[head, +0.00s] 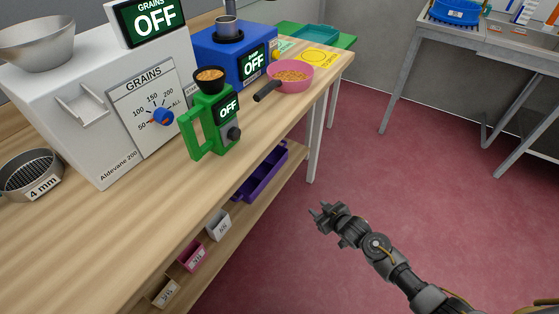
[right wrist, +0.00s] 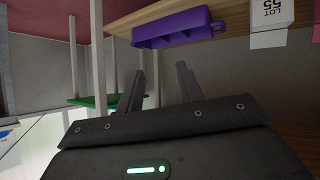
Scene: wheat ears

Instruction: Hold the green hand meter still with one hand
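The green hand meter (head: 201,133) stands upright on the wooden bench near its front edge, in front of the white grain counter. It has a green side handle, a dark screen reading OFF, a black knob and a black cup of grain (head: 209,75) on top. Nothing grips it. My right gripper (head: 322,212) is off the bench's front edge, to the right of the meter and apart from it. In the right wrist view its two fingers (right wrist: 160,70) stand apart with nothing between them. My left gripper is not in view.
The white counter (head: 97,112) stands behind the meter. A blue machine (head: 213,52), a pink pan of grain (head: 301,86) and a yellow mat (head: 318,57) lie beyond it. A purple tray (head: 262,172) and small labelled boxes (head: 193,256) sit on the lower shelf. The bench front is clear.

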